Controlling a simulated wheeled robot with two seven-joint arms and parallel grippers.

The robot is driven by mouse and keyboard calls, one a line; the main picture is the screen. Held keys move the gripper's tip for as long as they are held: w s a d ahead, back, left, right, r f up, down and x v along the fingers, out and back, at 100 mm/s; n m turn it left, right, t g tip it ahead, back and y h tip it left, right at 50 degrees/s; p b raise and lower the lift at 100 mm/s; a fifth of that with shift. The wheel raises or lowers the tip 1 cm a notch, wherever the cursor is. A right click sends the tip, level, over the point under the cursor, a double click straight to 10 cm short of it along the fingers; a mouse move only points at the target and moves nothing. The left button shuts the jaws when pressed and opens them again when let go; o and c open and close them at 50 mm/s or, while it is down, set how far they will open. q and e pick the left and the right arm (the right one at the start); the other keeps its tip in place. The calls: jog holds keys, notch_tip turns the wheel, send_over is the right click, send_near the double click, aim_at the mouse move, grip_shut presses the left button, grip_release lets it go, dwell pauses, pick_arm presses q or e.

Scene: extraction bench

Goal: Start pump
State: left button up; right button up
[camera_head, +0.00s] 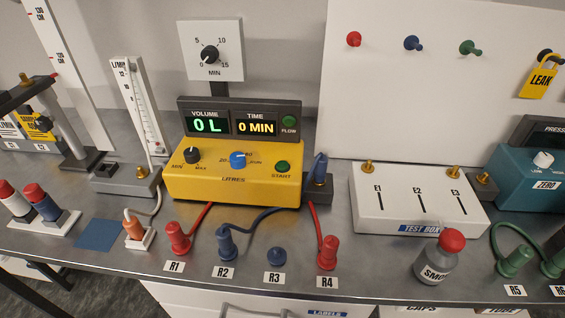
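The yellow pump unit (232,180) stands in the middle of the bench. Its green START button (282,167) is on the right of its face. A black MIN–MAX knob (192,155) and a blue LITRES knob (238,160) sit to the left of the button. The display panel (240,121) behind reads VOLUME 0 L and TIME 0 MIN, with a green FLOW lamp (289,122). A timer dial (210,54) marked MIN stands above. Neither of my grippers is in view.
A white test box (417,200) and a SMOKE bottle (436,259) are right. A thermometer-like gauge (138,108) stands left.

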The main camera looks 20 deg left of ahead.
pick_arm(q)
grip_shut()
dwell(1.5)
